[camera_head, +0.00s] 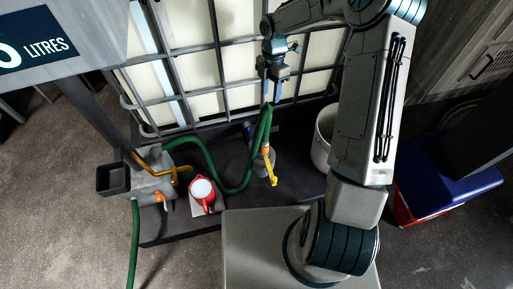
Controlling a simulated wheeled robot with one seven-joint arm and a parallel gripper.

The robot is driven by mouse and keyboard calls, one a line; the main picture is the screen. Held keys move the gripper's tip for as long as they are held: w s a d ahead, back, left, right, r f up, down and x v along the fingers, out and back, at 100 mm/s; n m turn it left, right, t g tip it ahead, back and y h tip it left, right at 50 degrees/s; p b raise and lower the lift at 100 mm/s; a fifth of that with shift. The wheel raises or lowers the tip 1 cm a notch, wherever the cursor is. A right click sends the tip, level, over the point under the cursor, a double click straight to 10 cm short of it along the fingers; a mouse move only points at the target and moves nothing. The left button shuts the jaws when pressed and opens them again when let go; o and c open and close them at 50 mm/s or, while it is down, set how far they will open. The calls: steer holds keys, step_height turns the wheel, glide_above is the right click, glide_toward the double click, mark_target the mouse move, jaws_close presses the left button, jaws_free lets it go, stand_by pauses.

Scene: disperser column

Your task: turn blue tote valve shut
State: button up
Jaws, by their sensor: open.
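The white tote (196,78) stands in a grey metal cage at the back. At its foot, a green hose (261,128) comes down to a fitting with an orange collar and a yellow lever (271,172) that points down toward me. A small blue part (250,128) shows just left of the hose, partly hidden; I cannot tell whether it is the valve's handle. My gripper (270,97) is open and points down in front of the cage, above the fitting and close to the hose's upper end. Nothing shows between its fingers.
A red jug (202,193) and a grey dispenser (152,186) with yellow and orange levers stand at the left of the dark platform (293,187). A white bucket (321,150) stands right of the fitting. A blue and red bin (450,190) is at the right.

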mark_target(256, 142)
steer(key=a+f+n+b, duration=0.1)
steer(key=f+b, duration=0.2)
steer(key=f, duration=0.6)
steer(key=s+a+f+n+y+b, duration=0.1)
steer(key=f+b, duration=0.3)
steer(key=f, duration=0.6)
steer(key=a+f+n+b, duration=0.2)
steer(key=f+b, duration=0.1)
steer(key=f, duration=0.6)
steer(key=shift+s+a+f+n+g+y, duration=0.25)
steer(key=shift+a+f+n+g+y, duration=0.05)
steer(key=shift+g+y, duration=0.1)
jaws_close()
